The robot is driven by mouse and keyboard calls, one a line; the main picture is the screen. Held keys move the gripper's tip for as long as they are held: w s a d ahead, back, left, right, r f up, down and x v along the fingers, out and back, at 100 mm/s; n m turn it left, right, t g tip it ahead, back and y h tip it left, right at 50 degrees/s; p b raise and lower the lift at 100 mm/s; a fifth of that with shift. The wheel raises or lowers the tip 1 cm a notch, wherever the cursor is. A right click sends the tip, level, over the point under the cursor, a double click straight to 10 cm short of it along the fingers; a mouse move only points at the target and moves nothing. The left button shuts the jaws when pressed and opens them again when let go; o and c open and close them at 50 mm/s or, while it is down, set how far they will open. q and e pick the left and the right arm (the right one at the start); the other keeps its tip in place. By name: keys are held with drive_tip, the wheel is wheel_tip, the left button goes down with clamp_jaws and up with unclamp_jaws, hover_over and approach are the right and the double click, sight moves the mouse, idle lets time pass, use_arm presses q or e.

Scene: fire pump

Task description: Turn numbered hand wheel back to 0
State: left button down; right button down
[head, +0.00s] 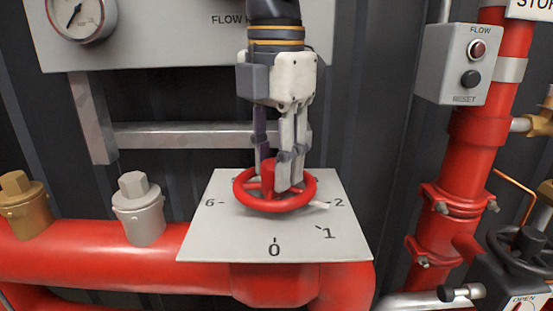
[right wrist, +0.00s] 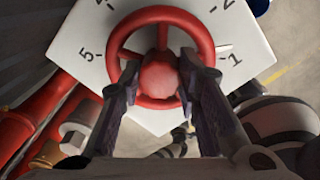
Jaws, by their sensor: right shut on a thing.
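The red hand wheel (head: 250,203) sits over a grey dial plate (head: 215,238) marked with numbers, with the 0 mark at the front. A white pointer (head: 322,205) at the wheel's right side lies between 1 and 2. The pointer (right wrist: 224,49) also shows between 1 and 2 in the right wrist view. My right gripper (head: 277,175) reaches down from above, with its fingers on either side of the wheel's red hub (right wrist: 159,75), shut on the wheel. Its fingers and the wheel hide the far numbers in the head view. My left gripper is out of view.
A grey box (head: 462,65) with FLOW and RESET buttons and a red vertical pipe (head: 455,165) stand at the right. A thick red pipe (head: 80,245) with brass and grey caps runs at the left. A panel with a gauge (head: 82,18) is behind.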

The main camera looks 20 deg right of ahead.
wheel_tip(320, 180, down, 2)
drive_tip(key=shift+a+f+g, duration=0.1)
drive_tip(key=shift+g, duration=0.2)
drive_tip(key=m, duration=0.6)
drive_tip(key=shift+m, duration=1)
drive_tip(key=m, duration=0.3)
drive_tip(key=shift+m, duration=0.3)
drive_tip(key=c, duration=1)
unclamp_jaws()
drive_tip(key=shift+s, duration=0.1)
drive_tip(key=shift+c, duration=0.2)
drive_tip(key=shift+r, duration=0.45)
drive_tip(key=shift+r, duration=0.1)
